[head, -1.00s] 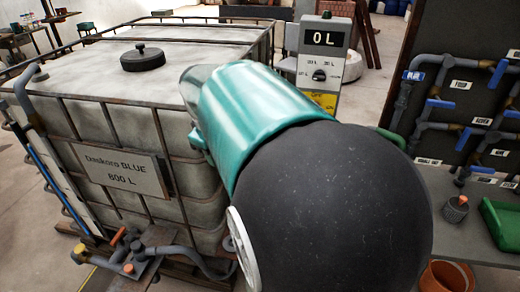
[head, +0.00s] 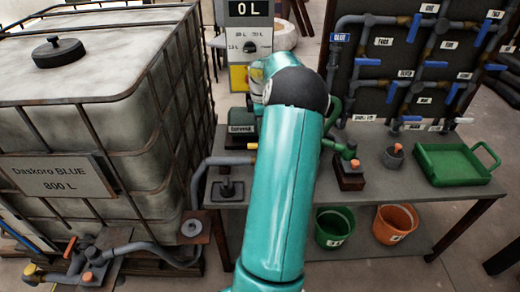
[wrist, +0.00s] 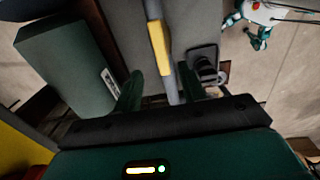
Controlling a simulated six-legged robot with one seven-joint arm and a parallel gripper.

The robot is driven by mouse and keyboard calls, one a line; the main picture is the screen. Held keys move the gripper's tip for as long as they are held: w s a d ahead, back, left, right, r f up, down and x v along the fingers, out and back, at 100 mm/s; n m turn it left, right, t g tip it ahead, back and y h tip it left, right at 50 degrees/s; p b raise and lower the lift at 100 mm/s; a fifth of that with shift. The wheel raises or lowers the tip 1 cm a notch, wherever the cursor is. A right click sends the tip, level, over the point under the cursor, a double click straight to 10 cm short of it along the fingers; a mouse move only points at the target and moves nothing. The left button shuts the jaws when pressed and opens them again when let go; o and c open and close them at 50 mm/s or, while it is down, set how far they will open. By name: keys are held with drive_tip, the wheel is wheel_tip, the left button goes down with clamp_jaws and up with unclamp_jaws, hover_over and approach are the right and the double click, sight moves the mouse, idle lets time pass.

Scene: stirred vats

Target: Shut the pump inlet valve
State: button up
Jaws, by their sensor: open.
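The pump (head: 242,128), a dark green block with a label, stands at the left end of the bench, partly behind my arm. It also shows at the left of the wrist view (wrist: 65,70). A grey pipe (head: 222,161) runs to it, with a small yellow valve handle (head: 252,146) beside the pump. In the wrist view the yellow handle (wrist: 160,48) lies along the grey pipe. My gripper (wrist: 158,87) is open; its dark green fingers stand either side of the pipe, just short of the handle in the picture. I cannot tell whether they touch. My arm hides the gripper in the head view.
A black square fitting (head: 228,190) sits near the pipe. A red-brown block with a valve (head: 348,168), a grey pot (head: 393,156) and a green tray (head: 455,164) stand on the bench (head: 400,185). A pipe board (head: 420,70) rises behind. The caged tank (head: 110,100) is left.

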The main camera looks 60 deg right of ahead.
wheel_tip(320, 180, down, 12)
drive_tip(key=shift+f, duration=0.1)
idle(0.4)
clamp_jaws()
